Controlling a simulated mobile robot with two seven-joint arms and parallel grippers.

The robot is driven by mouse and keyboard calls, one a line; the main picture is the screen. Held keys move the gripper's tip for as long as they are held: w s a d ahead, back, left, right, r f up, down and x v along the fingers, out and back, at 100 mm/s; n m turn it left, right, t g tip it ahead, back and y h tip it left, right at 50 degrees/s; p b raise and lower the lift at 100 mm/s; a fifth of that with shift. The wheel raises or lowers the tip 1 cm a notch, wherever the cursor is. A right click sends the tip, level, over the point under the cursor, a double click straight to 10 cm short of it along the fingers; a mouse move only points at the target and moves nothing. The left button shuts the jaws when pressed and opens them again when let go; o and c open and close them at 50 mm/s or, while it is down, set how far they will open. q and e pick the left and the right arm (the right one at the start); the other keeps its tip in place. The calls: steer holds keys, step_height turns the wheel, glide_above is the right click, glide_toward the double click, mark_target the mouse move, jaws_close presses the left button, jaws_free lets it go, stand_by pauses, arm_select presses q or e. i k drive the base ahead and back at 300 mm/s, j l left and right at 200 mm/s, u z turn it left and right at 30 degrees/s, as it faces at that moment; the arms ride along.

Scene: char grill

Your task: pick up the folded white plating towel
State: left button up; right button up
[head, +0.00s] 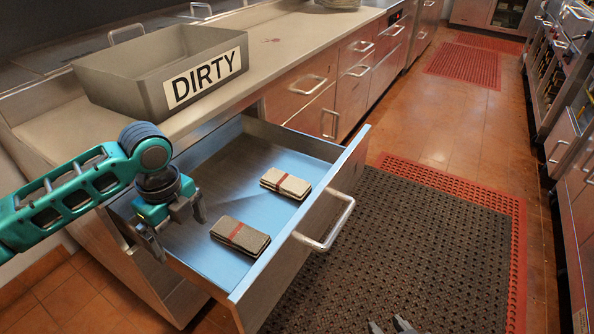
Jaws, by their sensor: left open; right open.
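An open drawer (185,257) holds two folded towels, each with a red band. The lighter, off-white folded towel (285,183) lies flat toward the far right of the drawer. A darker grey-beige folded towel (240,237) lies nearer, by the drawer front. My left gripper (178,227) is open and empty over the left part of the drawer, left of the darker towel and further from the off-white one. My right gripper (390,325) only shows its fingertips at the bottom edge, over the floor mat; they are apart with nothing visible between them.
A grey bin (125,92) marked DIRTY stands on the steel counter (275,50) above the drawer. The drawer front with its bar handle (328,225) juts over the dark floor mat (410,240). The aisle to the right is clear; ovens line its far right side.

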mark_target(282, 183)
steer(key=i+l, duration=0.85)
steer(key=i, duration=0.15)
